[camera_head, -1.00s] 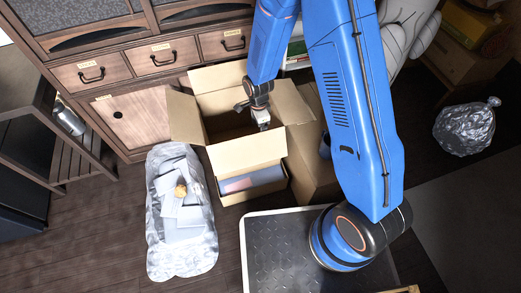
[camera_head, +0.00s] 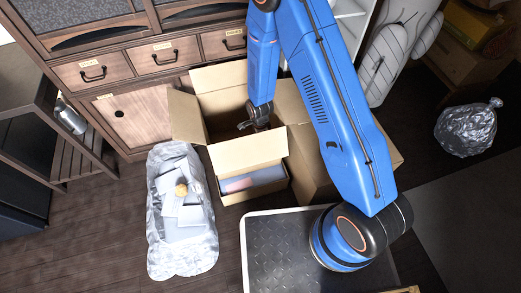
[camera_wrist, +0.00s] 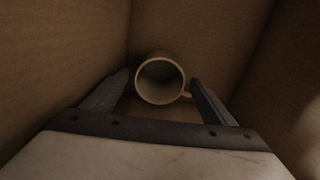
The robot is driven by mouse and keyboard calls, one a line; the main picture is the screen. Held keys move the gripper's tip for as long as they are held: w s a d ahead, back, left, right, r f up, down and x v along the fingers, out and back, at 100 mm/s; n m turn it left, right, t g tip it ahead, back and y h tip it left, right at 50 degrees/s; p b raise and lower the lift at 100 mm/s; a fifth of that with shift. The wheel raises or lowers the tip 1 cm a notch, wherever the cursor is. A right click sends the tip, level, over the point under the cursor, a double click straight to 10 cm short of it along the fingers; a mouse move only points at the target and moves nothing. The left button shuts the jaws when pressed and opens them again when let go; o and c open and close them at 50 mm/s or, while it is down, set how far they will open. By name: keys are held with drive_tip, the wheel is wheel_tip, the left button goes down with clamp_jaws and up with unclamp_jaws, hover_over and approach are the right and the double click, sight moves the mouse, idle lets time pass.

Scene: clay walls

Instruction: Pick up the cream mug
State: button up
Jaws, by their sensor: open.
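In the wrist view the cream mug (camera_wrist: 160,82) sits inside a cardboard box, its dark open mouth facing the camera and its handle at the right. My gripper (camera_wrist: 158,78) is open, with one finger to the left of the mug and the other to the right near the handle. I cannot tell whether either finger touches it. In the head view my gripper (camera_head: 248,125) reaches down into the open cardboard box (camera_head: 245,155), its fingertips partly hidden. The mug is hidden there.
The box walls (camera_wrist: 60,60) rise close around my gripper. A wooden drawer cabinet (camera_head: 135,115) stands behind the box. A clear plastic bag of papers (camera_head: 182,215) lies to its left, and a crumpled silver bag (camera_head: 467,128) lies far right. Dark floor is free at lower left.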

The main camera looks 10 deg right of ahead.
drive_tip(key=shift+a+f, duration=0.1)
drive_tip(key=shift+f, duration=2.5)
drive_tip(key=c, duration=1.3)
drive_tip(key=shift+r, duration=0.1)
